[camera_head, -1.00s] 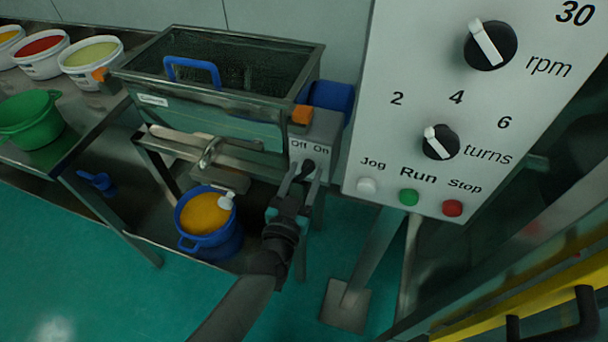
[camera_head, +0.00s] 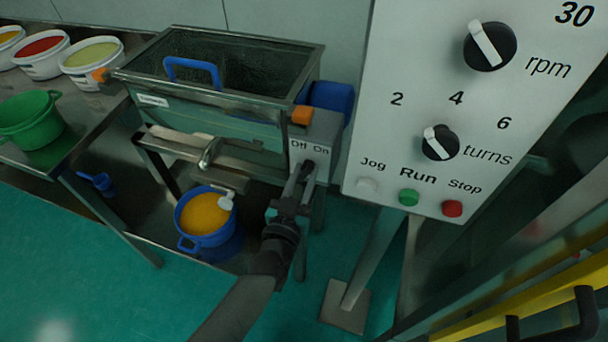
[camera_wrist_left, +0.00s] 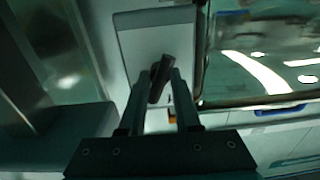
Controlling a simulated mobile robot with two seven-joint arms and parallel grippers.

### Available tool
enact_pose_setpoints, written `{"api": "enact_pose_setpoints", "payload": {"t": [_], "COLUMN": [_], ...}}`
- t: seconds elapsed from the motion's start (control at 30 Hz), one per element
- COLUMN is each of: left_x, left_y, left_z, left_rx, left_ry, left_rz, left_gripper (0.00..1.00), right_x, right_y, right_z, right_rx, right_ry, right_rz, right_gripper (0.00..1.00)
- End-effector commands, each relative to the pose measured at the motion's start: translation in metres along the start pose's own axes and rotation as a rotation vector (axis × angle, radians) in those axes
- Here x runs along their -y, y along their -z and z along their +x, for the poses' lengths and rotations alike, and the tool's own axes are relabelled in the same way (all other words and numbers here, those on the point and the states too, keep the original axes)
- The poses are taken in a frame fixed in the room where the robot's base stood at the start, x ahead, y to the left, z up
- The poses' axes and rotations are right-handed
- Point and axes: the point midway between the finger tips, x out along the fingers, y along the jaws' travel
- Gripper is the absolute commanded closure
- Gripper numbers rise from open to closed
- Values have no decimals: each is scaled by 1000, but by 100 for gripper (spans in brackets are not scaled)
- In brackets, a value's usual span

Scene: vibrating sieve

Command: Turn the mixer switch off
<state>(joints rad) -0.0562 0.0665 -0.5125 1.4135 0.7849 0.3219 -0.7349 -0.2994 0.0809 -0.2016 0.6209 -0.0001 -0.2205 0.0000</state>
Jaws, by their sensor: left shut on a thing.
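The mixer switch is a dark knob (camera_head: 309,164) on a grey box (camera_head: 322,132) marked Off and On, at the right end of the mixer (camera_head: 215,115). My left gripper (camera_head: 303,174) reaches up to it from below and is shut on the knob. In the left wrist view the dark knob (camera_wrist_left: 162,72) stands between the two fingers (camera_wrist_left: 162,88) and is tilted against the pale box face (camera_wrist_left: 135,45). The fingers partly hide the knob, and which label it points to is unclear. My right gripper is not in view.
A control panel (camera_head: 390,60) with knobs and buttons stands close on the right. A blue pot (camera_head: 227,243) with orange contents is below the mixer. A table with tubs (camera_head: 90,82) and a green bowl (camera_head: 38,140) is at left. A yellow bar (camera_head: 520,307) is at lower right.

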Motion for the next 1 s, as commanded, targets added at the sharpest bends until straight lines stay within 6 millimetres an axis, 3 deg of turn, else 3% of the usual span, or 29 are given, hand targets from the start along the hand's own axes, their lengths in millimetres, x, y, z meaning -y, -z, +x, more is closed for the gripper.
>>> {"api": "enact_pose_setpoints", "payload": {"t": [1.0], "left_x": [0], "left_y": [-2], "left_z": [-1], "left_rx": [25], "left_ry": [0], "left_rz": [-832], "left_gripper": [100], "right_x": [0], "right_y": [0], "right_z": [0], "right_rx": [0], "right_ry": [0], "right_rz": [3], "right_gripper": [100]}}
